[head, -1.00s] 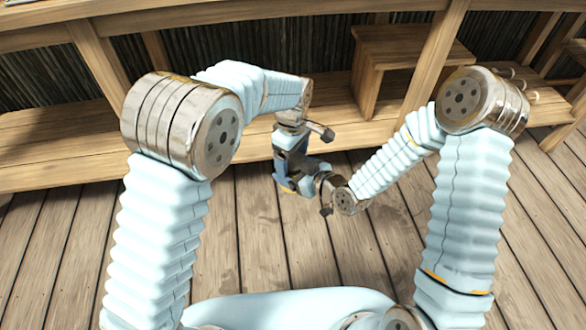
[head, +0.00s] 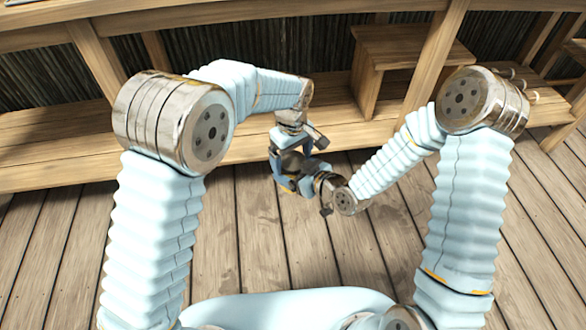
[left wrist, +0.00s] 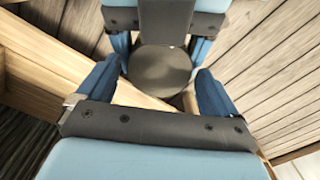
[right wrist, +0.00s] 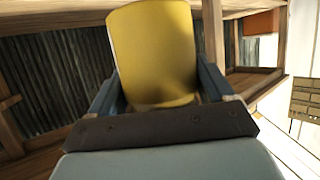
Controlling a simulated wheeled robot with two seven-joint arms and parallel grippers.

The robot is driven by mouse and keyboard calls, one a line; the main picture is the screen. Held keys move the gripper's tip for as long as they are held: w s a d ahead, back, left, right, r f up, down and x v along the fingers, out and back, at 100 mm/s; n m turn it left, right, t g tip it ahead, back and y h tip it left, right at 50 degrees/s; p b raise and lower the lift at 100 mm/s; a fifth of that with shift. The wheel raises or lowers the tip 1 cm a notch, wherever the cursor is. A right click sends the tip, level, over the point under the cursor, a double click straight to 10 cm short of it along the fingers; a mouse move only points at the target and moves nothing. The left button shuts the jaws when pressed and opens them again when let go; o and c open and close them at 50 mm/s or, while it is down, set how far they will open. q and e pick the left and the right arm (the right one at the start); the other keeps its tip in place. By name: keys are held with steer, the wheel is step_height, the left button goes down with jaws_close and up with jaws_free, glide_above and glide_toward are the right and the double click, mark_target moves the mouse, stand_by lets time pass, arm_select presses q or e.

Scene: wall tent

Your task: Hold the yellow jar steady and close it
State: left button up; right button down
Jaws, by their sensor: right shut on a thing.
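The yellow jar (right wrist: 155,55) stands large in the right wrist view, between the fingers of my right gripper (right wrist: 160,92), which is shut on it. In the left wrist view a round grey-brown disc (left wrist: 160,74) lies in front of the right gripper's dark palm; I cannot tell whether it is a lid or the jar's top. My left gripper (left wrist: 160,85) has its fingers spread on either side of this disc, with gaps showing. In the head view both grippers meet near the middle and hide the jar.
A long wooden bench (head: 60,145) runs along the corrugated back wall. A wooden box-like step (head: 410,45) stands on it at the right. The plank floor (head: 260,245) below the grippers is clear.

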arm_select(q)
steer(key=shift+r, duration=2.25)
steer(key=shift+c, duration=0.2)
steer(key=shift+s+r, duration=0.1)
steer(key=shift+d+r+n, duration=0.1)
steer(key=shift+r+n, duration=0.25)
steer(key=shift+n, duration=0.25)
steer(key=shift+r+n, duration=1.1)
steer(key=shift+r, duration=0.35)
